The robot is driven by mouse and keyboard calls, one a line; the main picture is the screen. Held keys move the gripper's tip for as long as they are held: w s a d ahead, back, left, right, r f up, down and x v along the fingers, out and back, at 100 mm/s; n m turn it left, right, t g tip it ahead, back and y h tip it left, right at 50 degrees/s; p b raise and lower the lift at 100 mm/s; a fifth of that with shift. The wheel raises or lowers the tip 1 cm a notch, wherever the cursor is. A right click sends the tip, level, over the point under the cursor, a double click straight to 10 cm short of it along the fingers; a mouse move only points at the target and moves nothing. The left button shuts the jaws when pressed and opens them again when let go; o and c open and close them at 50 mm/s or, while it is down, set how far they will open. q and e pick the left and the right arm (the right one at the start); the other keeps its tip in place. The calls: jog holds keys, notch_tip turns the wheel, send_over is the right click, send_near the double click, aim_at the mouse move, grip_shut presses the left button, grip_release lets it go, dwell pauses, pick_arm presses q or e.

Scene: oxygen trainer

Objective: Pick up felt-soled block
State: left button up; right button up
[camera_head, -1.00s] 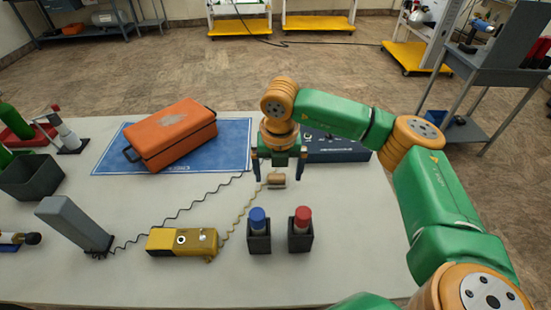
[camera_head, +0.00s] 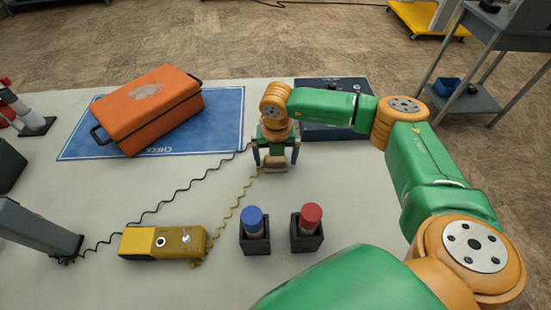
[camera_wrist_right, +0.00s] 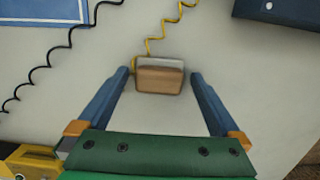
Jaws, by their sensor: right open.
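The felt-soled block (camera_head: 275,161) is a small tan-brown piece with a pale strip along one side, lying on the white table. A coiled yellow cord runs to it. In the right wrist view the block (camera_wrist_right: 160,78) sits between the fingertips, with a gap on each side. My right gripper (camera_head: 276,163) is open, pointing down around the block; its blue fingers also show in the right wrist view (camera_wrist_right: 160,80). I cannot tell whether the fingertips touch the table. My left gripper is not in view.
A yellow box (camera_head: 163,243) joins the cord at the front. Blue-topped (camera_head: 254,231) and red-topped (camera_head: 308,229) pieces stand in black holders in front of the gripper. An orange case (camera_head: 147,107) lies on a blue mat (camera_head: 226,122). A dark blue panel (camera_head: 328,92) is behind.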

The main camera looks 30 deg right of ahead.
jog(key=shift+f, duration=0.2)
jog(key=c, duration=1.3)
